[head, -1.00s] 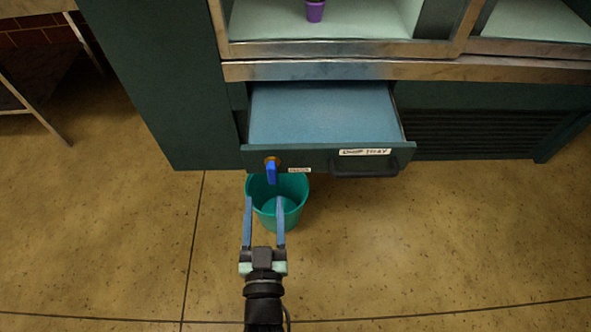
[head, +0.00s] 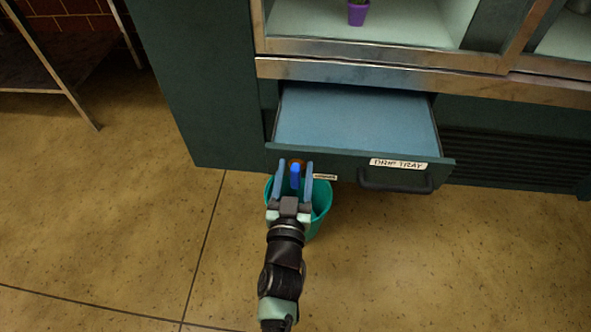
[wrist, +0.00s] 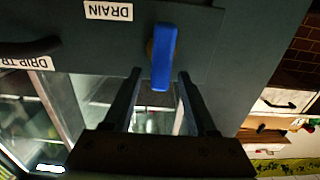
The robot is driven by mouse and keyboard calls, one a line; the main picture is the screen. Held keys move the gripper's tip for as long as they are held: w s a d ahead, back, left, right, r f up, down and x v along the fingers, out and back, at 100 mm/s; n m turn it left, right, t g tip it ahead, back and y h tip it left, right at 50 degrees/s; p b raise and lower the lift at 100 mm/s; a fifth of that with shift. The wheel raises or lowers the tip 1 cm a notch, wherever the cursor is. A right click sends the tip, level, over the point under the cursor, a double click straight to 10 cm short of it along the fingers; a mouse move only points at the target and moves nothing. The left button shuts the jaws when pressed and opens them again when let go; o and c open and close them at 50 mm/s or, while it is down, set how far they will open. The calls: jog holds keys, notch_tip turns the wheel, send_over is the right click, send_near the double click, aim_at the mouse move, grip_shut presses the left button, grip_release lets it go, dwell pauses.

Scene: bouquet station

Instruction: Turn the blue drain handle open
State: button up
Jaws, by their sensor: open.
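The blue drain handle (head: 295,172) is on the front of the pulled-out drip tray drawer (head: 345,168), at its left end. It also shows in the wrist view (wrist: 164,57), with a brass-coloured fitting behind it. My gripper (head: 293,168) is open. In the head view its two fingers lie on either side of the handle. In the wrist view the fingertips (wrist: 160,75) reach the handle's free end, one to each side with gaps. I cannot tell that either finger touches it. A "DRAIN" label (wrist: 108,11) is beside the handle.
A teal bucket (head: 322,194) stands on the floor below the handle, partly hidden by my gripper. A black drawer pull (head: 395,182) is to the right under the "DRIP TRAY" label (head: 398,164). A purple pot (head: 357,14) stands in the cabinet above.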

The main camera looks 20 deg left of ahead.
jog(key=shift+w+a, duration=0.1)
jog(key=shift+w, duration=0.3)
grip_shut()
